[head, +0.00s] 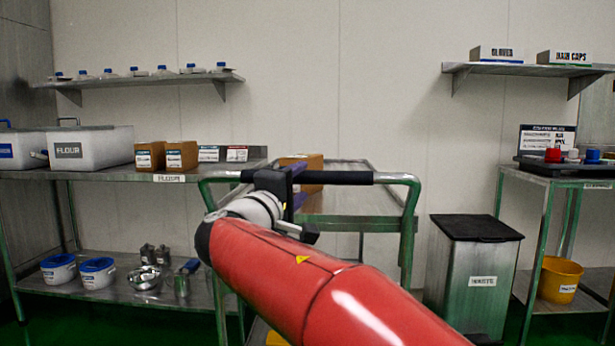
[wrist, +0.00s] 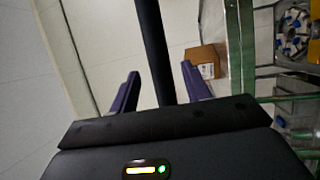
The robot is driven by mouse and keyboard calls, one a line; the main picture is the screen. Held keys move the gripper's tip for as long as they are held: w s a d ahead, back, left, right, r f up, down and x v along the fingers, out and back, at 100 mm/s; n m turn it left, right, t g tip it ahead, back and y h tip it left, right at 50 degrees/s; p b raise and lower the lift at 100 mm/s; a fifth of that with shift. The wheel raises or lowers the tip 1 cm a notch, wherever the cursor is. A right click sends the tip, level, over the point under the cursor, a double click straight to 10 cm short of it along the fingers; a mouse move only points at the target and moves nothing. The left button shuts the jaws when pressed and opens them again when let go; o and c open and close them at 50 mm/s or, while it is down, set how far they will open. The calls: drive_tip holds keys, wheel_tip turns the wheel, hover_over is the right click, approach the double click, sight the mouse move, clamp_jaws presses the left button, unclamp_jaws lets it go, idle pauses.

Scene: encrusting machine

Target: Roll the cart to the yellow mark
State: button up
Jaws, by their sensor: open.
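The steel cart (head: 350,203) stands ahead of me, its handle toward me. The handle has a black grip bar (head: 340,178) between bent metal ends; the bar also shows in the wrist view (wrist: 152,40). My gripper (wrist: 160,72) is open, with its purple fingers on either side of the bar. In the head view my gripper (head: 290,190) is at the left part of the bar, and my red arm hides much of the cart's lower part. A small yellow patch (head: 275,339) shows low beside my arm; I cannot tell whether it is the mark.
A cardboard box (head: 310,168) appears on the cart's far left; it also shows in the wrist view (wrist: 206,62). A steel table (head: 110,175) with bins and boxes stands left. A lidded waste bin (head: 474,275) and another steel table (head: 590,183) stand right. A wall is behind.

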sight(304, 180)
drive_tip(key=shift+x, duration=1.9)
drive_tip(key=shift+f, duration=0.1)
clamp_jaws()
